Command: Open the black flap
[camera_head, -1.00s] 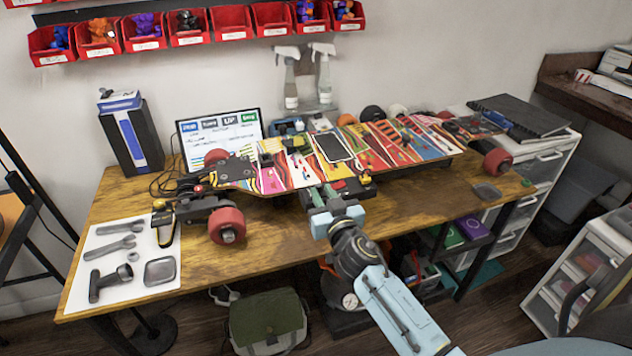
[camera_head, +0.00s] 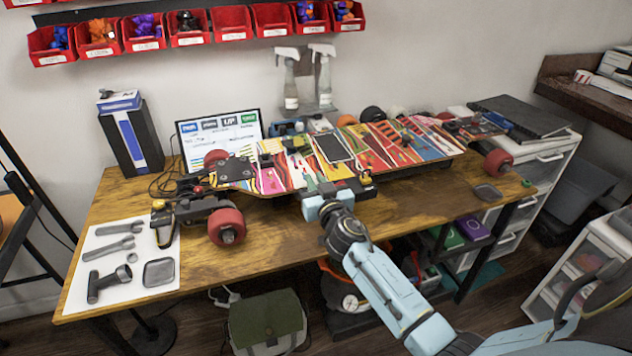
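A skateboard (camera_head: 268,178) with a colourful striped deck lies across the wooden table. A dark rectangular panel with a light rim (camera_head: 335,148), possibly the black flap, lies flat in the middle of the deck and looks closed. My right gripper (camera_head: 322,195) reaches in from the lower right and is at this front edge, just left of the black box and below the panel. Its fingertips are hidden, so I cannot tell contact or opening. My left gripper is out of view.
Red wheels (camera_head: 227,226) stick out at the board's left end. Tools lie on a white mat (camera_head: 130,289) at the table's left. A laptop (camera_head: 221,133) and spray bottles (camera_head: 290,80) stand behind. The table's front strip (camera_head: 270,240) is clear.

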